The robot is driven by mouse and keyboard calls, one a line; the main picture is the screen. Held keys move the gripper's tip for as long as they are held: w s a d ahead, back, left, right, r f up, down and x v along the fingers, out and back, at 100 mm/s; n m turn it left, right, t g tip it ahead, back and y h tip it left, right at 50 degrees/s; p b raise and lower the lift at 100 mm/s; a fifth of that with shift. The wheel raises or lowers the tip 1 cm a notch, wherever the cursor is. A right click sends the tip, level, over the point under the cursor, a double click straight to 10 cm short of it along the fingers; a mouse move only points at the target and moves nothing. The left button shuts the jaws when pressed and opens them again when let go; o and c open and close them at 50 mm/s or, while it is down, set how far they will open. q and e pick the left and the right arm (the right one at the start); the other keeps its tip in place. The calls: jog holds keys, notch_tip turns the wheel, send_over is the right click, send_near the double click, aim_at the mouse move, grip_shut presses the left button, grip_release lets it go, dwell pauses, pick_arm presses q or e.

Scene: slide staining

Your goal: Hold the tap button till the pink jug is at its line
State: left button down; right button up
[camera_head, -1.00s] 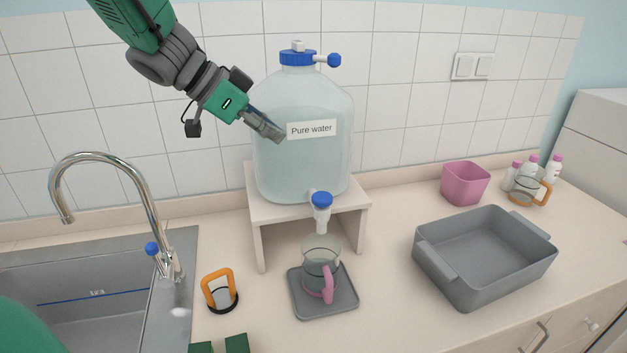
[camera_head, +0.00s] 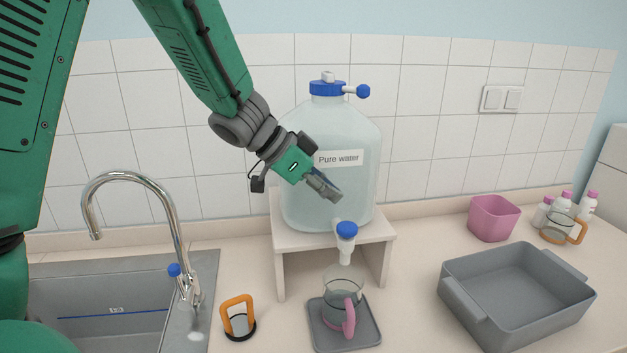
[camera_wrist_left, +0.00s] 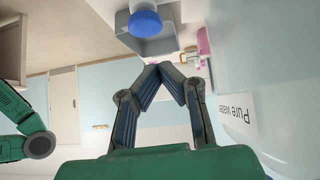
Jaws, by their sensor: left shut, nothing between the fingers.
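The pink-handled jug (camera_head: 343,303) stands on a grey square pad (camera_head: 362,335) under the tap of the water bottle. It is glass and holds some clear liquid; I cannot make out its line. The tap's blue button (camera_head: 347,229) tops the white spout; it also shows in the left wrist view (camera_wrist_left: 145,22). The large bottle (camera_head: 325,125) is labelled "Pure water" and sits on a low stand (camera_head: 283,235). My left gripper (camera_head: 338,198) is shut and empty, in front of the bottle, above the button and apart from it. My right gripper is not in view.
A sink with a chrome faucet (camera_head: 180,240) is at left, and an orange-handled vessel (camera_head: 238,318) stands beside it. A grey tray (camera_head: 515,300), a pink tub (camera_head: 495,217), small bottles (camera_head: 563,203) and an orange-handled jug (camera_head: 572,232) are at right.

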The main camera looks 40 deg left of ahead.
aim_at(338, 227)
pick_arm(q)
jog(key=d+f, duration=0.1)
jog(key=f, duration=0.1)
jog(key=w+d+f, duration=0.1)
jog(key=shift+d+f+b, duration=0.1)
jog(key=shift+f+b, duration=0.25)
jog(key=shift+b, duration=0.05)
jog(key=shift+s+d+f, duration=0.1)
jog(key=shift+d+f, duration=0.1)
jog(key=shift+f, duration=0.25)
jog(key=shift+a+f, duration=0.15)
jog(key=shift+a, duration=0.35)
jog(key=shift+a+f, duration=0.1)
jog(key=shift+f, duration=0.15)
jog(key=shift+s+f, duration=0.2)
jog(key=shift+f, duration=0.6)
jog(key=shift+s+d+f, duration=0.1)
jog(key=shift+s+d, duration=0.05)
jog(key=shift+d, duration=0.2)
jog(key=shift+f, duration=0.1)
jog(key=shift+d, duration=0.1)
dwell(1.8)
